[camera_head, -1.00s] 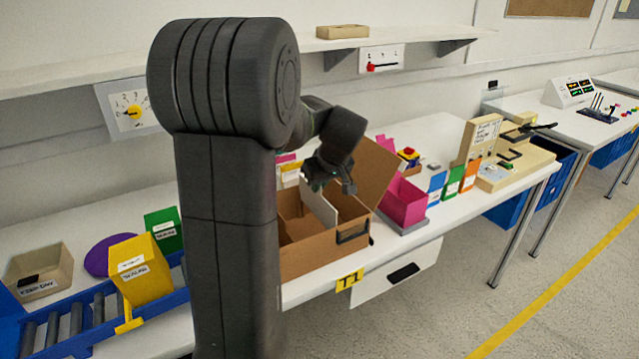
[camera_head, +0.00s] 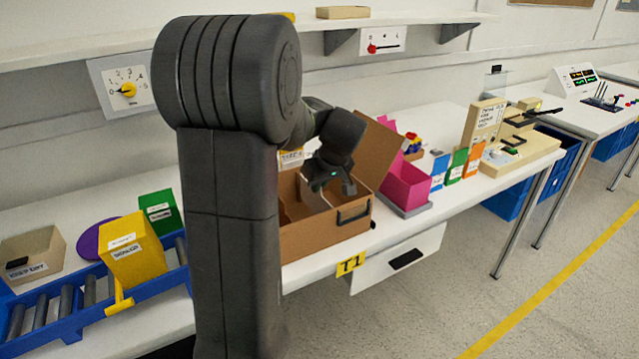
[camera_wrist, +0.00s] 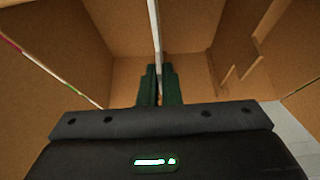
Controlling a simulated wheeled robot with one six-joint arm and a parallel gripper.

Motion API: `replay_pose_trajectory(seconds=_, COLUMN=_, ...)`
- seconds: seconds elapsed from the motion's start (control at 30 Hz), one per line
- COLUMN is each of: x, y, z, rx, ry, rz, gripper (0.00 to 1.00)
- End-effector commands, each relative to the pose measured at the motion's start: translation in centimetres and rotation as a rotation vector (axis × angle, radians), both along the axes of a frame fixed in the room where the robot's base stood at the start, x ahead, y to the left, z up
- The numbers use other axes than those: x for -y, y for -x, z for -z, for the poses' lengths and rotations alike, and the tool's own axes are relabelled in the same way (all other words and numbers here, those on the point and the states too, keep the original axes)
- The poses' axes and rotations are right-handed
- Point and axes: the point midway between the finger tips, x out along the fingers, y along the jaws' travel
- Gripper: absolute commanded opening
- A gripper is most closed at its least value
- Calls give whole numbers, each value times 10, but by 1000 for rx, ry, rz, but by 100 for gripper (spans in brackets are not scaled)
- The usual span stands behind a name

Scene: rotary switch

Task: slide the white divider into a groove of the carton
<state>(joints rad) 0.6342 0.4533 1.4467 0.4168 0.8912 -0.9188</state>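The open brown carton (camera_head: 325,236) stands on the white table, and its inner wall (camera_wrist: 75,35) fills much of the wrist view. My gripper (camera_head: 332,186) is low over the carton's opening. In the wrist view my gripper (camera_wrist: 161,80) has its two green fingers close together, with the thin white divider (camera_wrist: 156,35) between them, seen edge-on. The divider appears upright inside the carton. Its lower edge is hidden, so I cannot tell whether it sits in a groove. Cut-out brown cardboard (camera_wrist: 240,65) shows to its right.
A raised carton flap (camera_head: 368,150) stands behind my gripper. A pink bin (camera_head: 408,188) is to the carton's right, with blue, green and orange boxes beyond. A yellow box (camera_head: 135,250) and a roller track (camera_head: 70,305) are at left.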

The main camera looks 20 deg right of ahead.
Motion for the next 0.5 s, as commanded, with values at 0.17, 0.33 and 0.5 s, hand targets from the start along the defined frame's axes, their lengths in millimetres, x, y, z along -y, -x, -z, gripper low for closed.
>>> replay_pose_trajectory(seconds=0.17, x=0, y=0, z=8, rx=0, ry=0, rz=0, gripper=0)
replay_pose_trajectory(seconds=0.33, x=0, y=0, z=8, rx=0, ry=0, rz=0, gripper=0)
replay_pose_trajectory(seconds=0.5, x=0, y=0, z=8, rx=0, ry=0, rz=0, gripper=8)
